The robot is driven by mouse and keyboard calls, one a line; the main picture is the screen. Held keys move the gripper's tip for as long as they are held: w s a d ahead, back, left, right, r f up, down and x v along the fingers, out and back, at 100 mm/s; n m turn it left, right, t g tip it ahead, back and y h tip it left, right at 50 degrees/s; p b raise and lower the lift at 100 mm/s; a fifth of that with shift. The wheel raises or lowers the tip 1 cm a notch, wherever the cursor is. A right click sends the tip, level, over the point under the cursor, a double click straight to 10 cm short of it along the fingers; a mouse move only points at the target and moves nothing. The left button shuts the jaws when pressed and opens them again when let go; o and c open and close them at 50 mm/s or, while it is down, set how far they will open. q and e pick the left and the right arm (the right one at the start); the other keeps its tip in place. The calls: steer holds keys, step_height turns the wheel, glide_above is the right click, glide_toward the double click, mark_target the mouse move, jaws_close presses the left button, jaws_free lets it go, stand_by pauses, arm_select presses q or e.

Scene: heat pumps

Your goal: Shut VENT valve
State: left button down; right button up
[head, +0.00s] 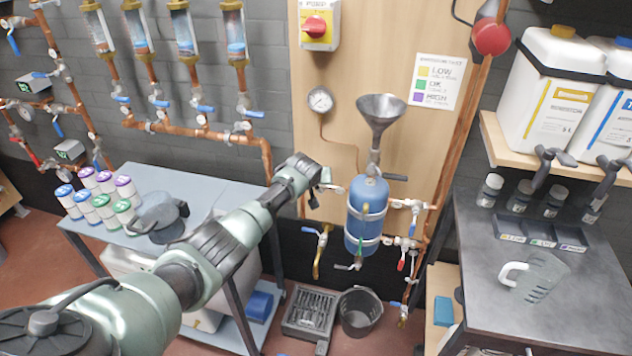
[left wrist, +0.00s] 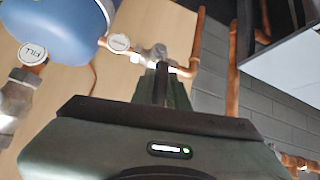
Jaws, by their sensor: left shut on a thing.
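My left arm reaches across the head view to the left side of the blue vessel (head: 367,214). My left gripper (head: 318,182) is shut there at a small valve. In the left wrist view, my gripper (left wrist: 160,78) is shut on the handle of a metal valve (left wrist: 154,55) on a copper pipe. A round white tag (left wrist: 118,43) hangs beside this valve; I cannot read its text. The handle is mostly hidden between the fingers. The blue vessel (left wrist: 55,28) and a tag reading FILL (left wrist: 31,52) are at the left. My right gripper is not in view.
A funnel (head: 381,112) stands above the vessel, and a gauge (head: 320,100) is on the wooden board. More valves (head: 402,258) are to the right and below. A grey table (head: 215,190) with bottles is left; a dark bench (head: 470,270) is right.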

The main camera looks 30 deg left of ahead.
arm_select(q)
steer(key=shift+d, duration=0.35)
steer(key=shift+d+f+m+y, duration=0.15)
steer(key=shift+m+y, duration=0.25)
steer(key=shift+y, duration=0.2)
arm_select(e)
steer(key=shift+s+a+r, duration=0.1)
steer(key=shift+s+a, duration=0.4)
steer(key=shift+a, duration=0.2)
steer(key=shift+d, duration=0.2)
arm_select(q)
steer(key=c, duration=1.4)
jaws_free()
steer(key=shift+w, duration=0.1)
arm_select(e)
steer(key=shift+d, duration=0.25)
arm_select(q)
steer(key=shift+p+v, duration=0.3)
steer(key=shift+v, duration=3.65)
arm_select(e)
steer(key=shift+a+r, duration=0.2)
